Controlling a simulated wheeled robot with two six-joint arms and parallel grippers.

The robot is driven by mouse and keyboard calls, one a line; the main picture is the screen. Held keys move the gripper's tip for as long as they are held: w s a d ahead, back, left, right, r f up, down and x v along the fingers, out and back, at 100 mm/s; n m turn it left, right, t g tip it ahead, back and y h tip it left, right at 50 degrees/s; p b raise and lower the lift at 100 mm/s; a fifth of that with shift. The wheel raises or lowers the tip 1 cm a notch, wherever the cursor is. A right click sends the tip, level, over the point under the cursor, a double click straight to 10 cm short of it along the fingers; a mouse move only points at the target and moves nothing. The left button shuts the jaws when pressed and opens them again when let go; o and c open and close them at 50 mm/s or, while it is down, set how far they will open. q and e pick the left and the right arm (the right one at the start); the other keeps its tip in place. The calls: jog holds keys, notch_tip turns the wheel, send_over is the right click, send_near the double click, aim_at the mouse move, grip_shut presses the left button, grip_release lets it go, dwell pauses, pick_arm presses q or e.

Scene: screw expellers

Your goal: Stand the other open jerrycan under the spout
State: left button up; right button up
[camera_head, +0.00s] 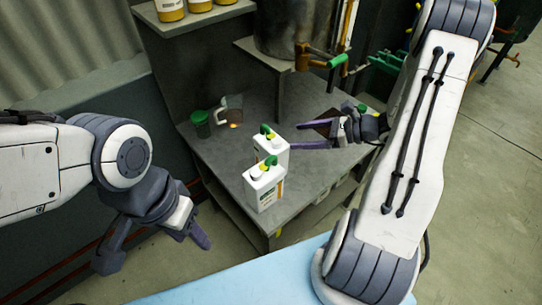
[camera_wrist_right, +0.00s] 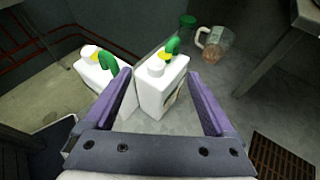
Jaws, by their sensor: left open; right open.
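Two white jerrycans with green and yellow parts on top stand upright on the grey metal table: a near one (camera_head: 264,188) at the front and a far one (camera_head: 272,149) just behind it. In the right wrist view the far jerrycan (camera_wrist_right: 161,88) is ahead, between the finger lines, and the near one (camera_wrist_right: 98,72) is left of the left finger. My right gripper (camera_head: 304,138) is open and empty, right of the far jerrycan; contact cannot be told. My left gripper (camera_head: 155,243) is open and empty, left of the table. A brown spout fitting (camera_head: 310,60) shows by the tank.
A dark tank (camera_head: 290,32) stands on a raised stand behind. A brown grate (camera_wrist_right: 284,155) lies in the table near my right gripper. A green jar (camera_head: 201,124) and a clear jug (camera_head: 232,110) stand at the back left. A shelf holds yellow containers (camera_head: 170,9).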

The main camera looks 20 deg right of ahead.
aim_at(274, 138)
jog(key=shift+p+x, duration=0.85)
jog(key=shift+x, duration=3.75)
jog(key=shift+f, duration=0.1)
grip_shut()
